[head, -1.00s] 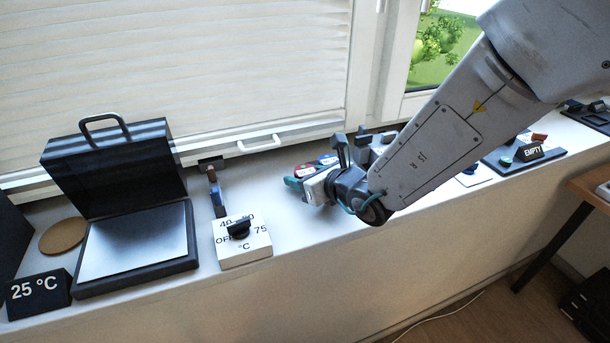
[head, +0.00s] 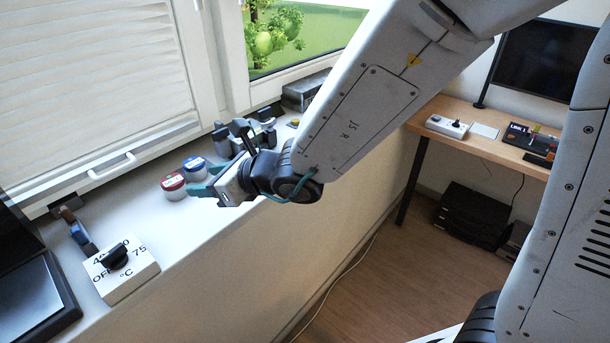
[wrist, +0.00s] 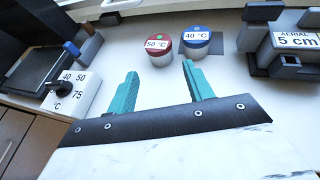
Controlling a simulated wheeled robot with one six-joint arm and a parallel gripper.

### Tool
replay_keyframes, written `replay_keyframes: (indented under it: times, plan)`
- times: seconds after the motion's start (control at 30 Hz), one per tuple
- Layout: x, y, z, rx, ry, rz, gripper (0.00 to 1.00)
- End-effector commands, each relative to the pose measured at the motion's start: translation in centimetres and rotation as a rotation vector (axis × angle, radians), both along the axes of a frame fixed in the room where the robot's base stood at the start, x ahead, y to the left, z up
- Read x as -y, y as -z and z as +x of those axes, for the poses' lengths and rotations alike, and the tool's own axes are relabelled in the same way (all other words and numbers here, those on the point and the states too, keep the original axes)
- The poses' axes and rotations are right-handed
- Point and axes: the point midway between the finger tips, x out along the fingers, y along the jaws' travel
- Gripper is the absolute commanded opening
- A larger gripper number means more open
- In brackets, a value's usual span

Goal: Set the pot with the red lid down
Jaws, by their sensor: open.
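The pot with the red lid (head: 173,186) stands upright on the white sill; its label reads 50 °C in the wrist view (wrist: 157,50). The pot with the blue lid (head: 195,168), labelled 40 °C in the wrist view (wrist: 196,40), stands just beside it to the right. My gripper (head: 202,181) is open and empty, with teal fingers. In the wrist view its fingertips (wrist: 160,71) point toward the two pots and stay apart from them. In the head view the gripper is just right of the red-lid pot, and one finger overlaps the blue-lid pot's lower part.
A white dial box (head: 122,272) and a dark plate press (head: 35,300) stand on the sill to the left. An "AERIAL 5 cm" block (wrist: 296,40) stands to the right. A desk (head: 480,145) is at the right. Sill between the dial box and pots is clear.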

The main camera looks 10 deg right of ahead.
Motion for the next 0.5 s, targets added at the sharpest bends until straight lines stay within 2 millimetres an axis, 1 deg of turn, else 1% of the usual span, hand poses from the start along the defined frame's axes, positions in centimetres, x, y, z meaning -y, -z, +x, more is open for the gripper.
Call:
replay_keyframes:
  times: [0.1, 0.17, 0.27, 0.37, 0.4, 0.47, 0.5]
  plan:
    - [-0.1, -0.1, -0.1, 0.003, -0.004, -0.001, 0.52]
    - [-0.1, -0.5, -0.2, 0.021, -0.022, -0.005, 0.52]
    - [0.2, -2.4, -0.9, 0.108, -0.105, -0.030, 0.52]
    - [1.0, -5.3, -2.7, 0.265, -0.261, -0.092, 0.52]
    - [1.5, -6.4, -3.8, 0.340, -0.340, -0.127, 0.52]
    - [2.5, -7.8, -5.6, 0.454, -0.463, -0.193, 0.52]
    - [3.2, -8.5, -6.9, 0.524, -0.545, -0.240, 0.52]
